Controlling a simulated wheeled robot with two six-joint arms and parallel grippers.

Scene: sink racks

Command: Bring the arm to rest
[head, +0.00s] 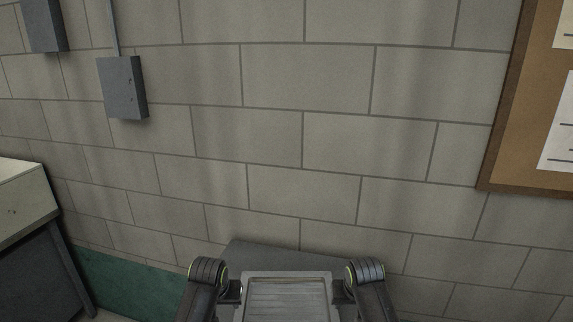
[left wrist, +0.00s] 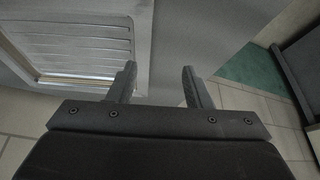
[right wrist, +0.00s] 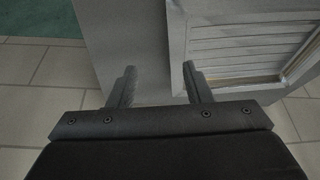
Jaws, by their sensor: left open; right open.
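My left gripper (head: 232,291) and my right gripper (head: 342,291) are low in the head view, on either side of a pale grey ribbed rack (head: 287,277). The left wrist view shows the left gripper's fingers (left wrist: 158,70) apart with nothing between them. The rack's frame (left wrist: 142,60) is beside the left finger there. The right wrist view shows the right gripper's fingers (right wrist: 160,70) apart and empty, with the rack's frame (right wrist: 176,45) by the right finger. I cannot tell whether either finger touches the rack.
A grey surface (head: 265,254) lies behind the rack, near the block wall (head: 300,130). A cabinet or bench (head: 22,205) stands at the left. A grey wall box (head: 122,88) and a cork board (head: 508,120) hang above. Tiled floor (right wrist: 40,85) shows below.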

